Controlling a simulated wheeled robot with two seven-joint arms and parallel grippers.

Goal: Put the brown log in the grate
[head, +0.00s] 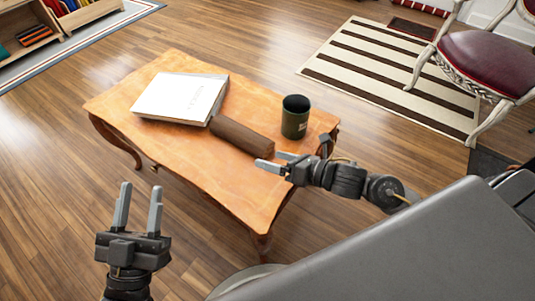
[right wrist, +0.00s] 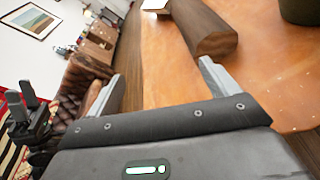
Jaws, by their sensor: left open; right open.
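The brown log (head: 242,136) lies on the wooden table (head: 180,158), between a white book and a dark green mug. It also shows in the right wrist view (right wrist: 203,27), just beyond the fingers. My right gripper (head: 271,160) is open and empty, close to the log's near right end and apart from it. Its fingers show in the right wrist view (right wrist: 160,82), with the log's end near the right finger. My left gripper (head: 139,207) is open and empty, in front of the table at the lower left. No grate is visible in these views.
The white book (head: 181,97) lies behind the log to the left. The dark green mug (head: 295,117) stands at the table's right end. A red-seated chair (head: 485,65) stands at the upper right, near a striped rug (head: 390,75). The table's near part is clear.

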